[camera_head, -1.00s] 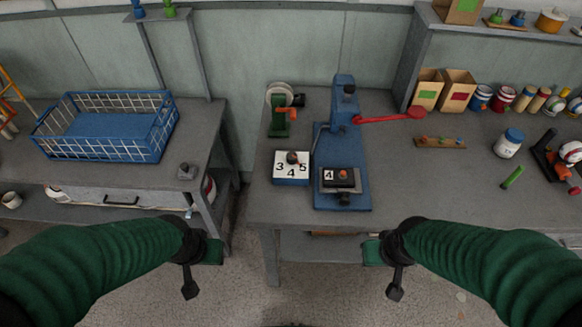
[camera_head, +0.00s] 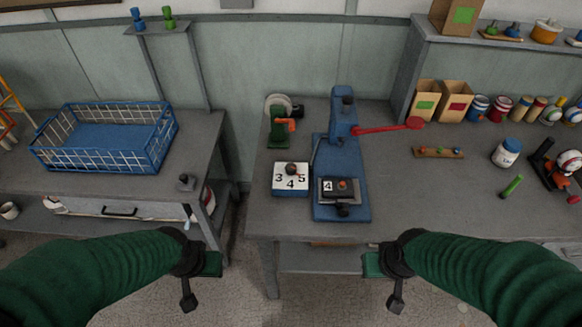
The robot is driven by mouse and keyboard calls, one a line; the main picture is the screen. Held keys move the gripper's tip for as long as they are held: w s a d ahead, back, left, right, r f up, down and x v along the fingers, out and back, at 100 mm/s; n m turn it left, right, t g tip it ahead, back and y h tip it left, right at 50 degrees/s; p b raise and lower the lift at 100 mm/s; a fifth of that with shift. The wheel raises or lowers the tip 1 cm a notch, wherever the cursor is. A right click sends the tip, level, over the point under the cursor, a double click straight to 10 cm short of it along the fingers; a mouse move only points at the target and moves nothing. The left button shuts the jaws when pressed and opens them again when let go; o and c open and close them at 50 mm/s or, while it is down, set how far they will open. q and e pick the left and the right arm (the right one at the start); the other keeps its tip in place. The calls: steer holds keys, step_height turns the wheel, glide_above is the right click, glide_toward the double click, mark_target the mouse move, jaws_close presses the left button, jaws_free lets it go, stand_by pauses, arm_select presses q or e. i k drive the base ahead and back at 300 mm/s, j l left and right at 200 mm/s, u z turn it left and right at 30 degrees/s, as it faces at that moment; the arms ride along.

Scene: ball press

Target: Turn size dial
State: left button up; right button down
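The size dial (camera_head: 291,169) is a dark knob on a white-topped box (camera_head: 290,182) marked 3, 4 and 5, on the right workbench. The blue press (camera_head: 342,150) stands right beside it, with a red-handled lever (camera_head: 390,127) pointing right. A small plate marked 4 (camera_head: 327,186) shows on the press base. My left gripper (camera_head: 188,302) hangs in front of the gap between the benches, apart from the dial. My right gripper (camera_head: 396,303) hangs in front of the right bench, apart from everything. Both are small and dark, and their finger gap cannot be made out.
A blue wire basket (camera_head: 108,137) sits on the left bench. A green tool with an orange part (camera_head: 280,125) stands behind the dial box. A small rack (camera_head: 438,152), a white jar (camera_head: 507,152) and a green stick (camera_head: 512,186) lie to the right. The bench front is mostly clear.

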mark_target(290, 169)
steer(key=i+u, duration=0.3)
steer(key=i, duration=0.6)
